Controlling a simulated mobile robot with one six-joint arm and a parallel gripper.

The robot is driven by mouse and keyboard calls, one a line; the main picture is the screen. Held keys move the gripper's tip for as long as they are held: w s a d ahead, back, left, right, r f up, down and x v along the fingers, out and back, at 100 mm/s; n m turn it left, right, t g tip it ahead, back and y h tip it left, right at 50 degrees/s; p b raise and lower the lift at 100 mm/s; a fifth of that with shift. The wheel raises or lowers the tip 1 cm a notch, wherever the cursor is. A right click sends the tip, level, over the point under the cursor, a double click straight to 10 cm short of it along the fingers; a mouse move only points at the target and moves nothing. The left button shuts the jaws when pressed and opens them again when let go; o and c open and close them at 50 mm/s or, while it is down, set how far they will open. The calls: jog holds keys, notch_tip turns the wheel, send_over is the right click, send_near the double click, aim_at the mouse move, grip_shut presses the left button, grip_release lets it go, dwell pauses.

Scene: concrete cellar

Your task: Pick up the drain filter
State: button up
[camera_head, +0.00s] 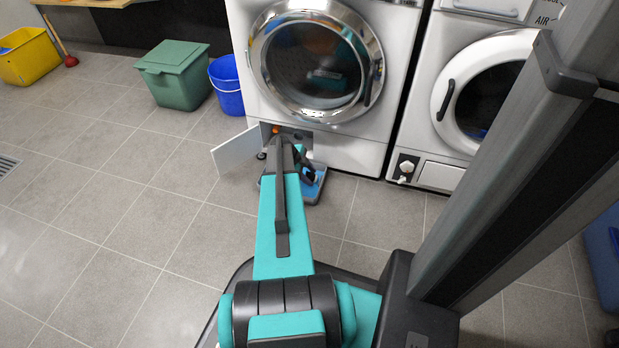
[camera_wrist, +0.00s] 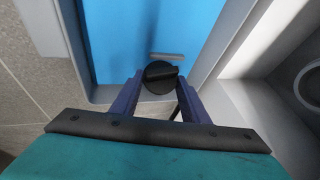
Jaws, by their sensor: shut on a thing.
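My gripper (camera_wrist: 158,88) shows in the wrist view with its two dark purple fingers closed on a black round knob, which looks like the handle of the drain filter (camera_wrist: 160,72). The rest of the filter is hidden behind the knob. Behind it in that view is the blue floor of a grey-rimmed tray (camera_wrist: 125,35). In the head view the tray (camera_head: 315,188) lies on the floor in front of the left washing machine (camera_head: 345,150). My arm hides most of the gripper there, and I cannot make out the filter.
The machine's low white flap (camera_head: 236,150) stands open, with a small orange part (camera_head: 276,129) in the opening. A second washer (camera_head: 440,150) stands to the right. A green bin (camera_head: 175,85), blue bucket (camera_head: 228,85) and yellow bucket (camera_head: 28,58) stand left.

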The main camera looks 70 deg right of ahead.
aim_at(309, 177)
notch_tip(309, 177, up, 9)
jog(key=p, duration=0.3)
dwell(0.6)
